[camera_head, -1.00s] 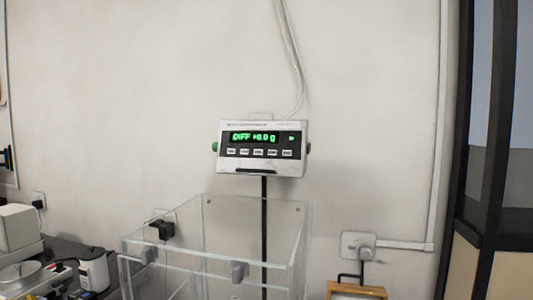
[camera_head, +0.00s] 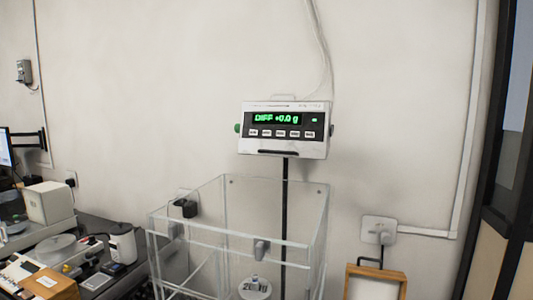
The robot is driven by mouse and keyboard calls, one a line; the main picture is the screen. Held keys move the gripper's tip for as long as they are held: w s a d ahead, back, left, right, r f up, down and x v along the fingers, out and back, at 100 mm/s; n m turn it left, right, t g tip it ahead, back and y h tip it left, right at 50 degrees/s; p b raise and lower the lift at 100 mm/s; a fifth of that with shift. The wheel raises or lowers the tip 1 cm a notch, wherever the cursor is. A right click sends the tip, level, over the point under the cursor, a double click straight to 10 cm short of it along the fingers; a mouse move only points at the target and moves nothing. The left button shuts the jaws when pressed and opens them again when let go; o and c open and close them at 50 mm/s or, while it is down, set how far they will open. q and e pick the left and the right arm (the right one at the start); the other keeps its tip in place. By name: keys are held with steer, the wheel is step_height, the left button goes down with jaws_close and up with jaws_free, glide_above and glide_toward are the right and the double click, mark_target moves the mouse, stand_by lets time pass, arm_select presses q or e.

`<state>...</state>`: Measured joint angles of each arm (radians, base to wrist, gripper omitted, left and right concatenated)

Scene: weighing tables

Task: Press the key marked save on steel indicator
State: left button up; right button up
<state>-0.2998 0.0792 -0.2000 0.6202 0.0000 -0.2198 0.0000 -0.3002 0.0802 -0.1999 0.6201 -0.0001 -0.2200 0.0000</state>
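The steel indicator (camera_head: 284,128) is a light box on a dark pole in front of the wall, right of the middle of the head view. Its green display (camera_head: 277,119) reads "DIFF +0.0 g". A row of several pale keys (camera_head: 281,133) runs below the display; their labels are too small to read, so I cannot tell which one is marked save. A green knob sits on its left side and a dark one on its right. Neither of my grippers shows in the view.
A clear-walled enclosure (camera_head: 240,245) stands below and in front of the indicator. A bench at left holds a white box (camera_head: 48,202), a wooden box (camera_head: 48,288) and small devices. A wooden frame (camera_head: 375,272) stands at lower right. The wall around the indicator is clear.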

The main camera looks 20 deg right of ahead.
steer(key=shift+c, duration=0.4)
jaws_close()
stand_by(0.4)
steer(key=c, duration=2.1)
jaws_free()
